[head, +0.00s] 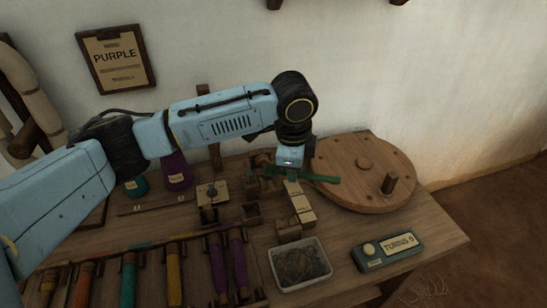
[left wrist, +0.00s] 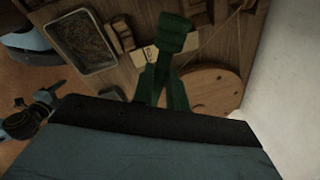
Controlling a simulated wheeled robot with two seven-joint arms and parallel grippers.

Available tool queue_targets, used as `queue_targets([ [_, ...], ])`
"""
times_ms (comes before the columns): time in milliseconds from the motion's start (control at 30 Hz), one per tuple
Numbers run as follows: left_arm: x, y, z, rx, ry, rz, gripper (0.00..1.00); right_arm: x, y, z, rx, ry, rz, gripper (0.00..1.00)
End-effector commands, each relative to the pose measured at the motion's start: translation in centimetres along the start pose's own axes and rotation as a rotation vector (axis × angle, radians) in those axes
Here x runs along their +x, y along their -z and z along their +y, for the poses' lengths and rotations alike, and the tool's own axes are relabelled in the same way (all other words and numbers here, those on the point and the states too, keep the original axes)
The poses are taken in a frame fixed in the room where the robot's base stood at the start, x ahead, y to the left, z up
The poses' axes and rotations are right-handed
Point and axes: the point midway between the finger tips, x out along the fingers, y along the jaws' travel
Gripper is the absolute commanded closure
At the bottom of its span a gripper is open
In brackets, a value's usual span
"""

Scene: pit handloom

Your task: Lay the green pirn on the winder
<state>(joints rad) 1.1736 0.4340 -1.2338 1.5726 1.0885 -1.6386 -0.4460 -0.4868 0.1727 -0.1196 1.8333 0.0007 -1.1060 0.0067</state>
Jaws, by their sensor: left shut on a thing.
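The green pirn (head: 322,179) is in my left gripper (head: 291,168), which is shut on it. It lies roughly level above the small wooden blocks, its right end reaching over the left edge of the winder's round wooden wheel (head: 352,183). In the left wrist view the pirn (left wrist: 177,38) shows dark green at the fingertips, and the wheel (left wrist: 217,85) lies below and to the right. The pirn appears apart from the wheel, though the exact gap cannot be told. My right gripper is not seen in the head view.
A tray of tangled thread (head: 301,265) and a box marked TURNS 0 (head: 388,250) stand at the front right. Several coloured pirns, including a purple one (head: 238,262), lie at the front left. A PURPLE sign (head: 116,58) hangs on the wall.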

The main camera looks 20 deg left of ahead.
Motion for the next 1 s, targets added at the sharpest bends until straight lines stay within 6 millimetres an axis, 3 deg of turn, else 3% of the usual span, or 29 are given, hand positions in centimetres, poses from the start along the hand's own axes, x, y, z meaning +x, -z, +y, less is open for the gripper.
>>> queue_targets([
  [600, 1.9, -3.9, -2.6, 0.801, 0.048, 0.166, 1.0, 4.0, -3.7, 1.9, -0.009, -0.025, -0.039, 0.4],
  [1000, 2.7, -5.2, -3.2, 1.044, 0.058, 0.227, 1.0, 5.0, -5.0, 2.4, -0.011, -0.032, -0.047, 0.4],
])
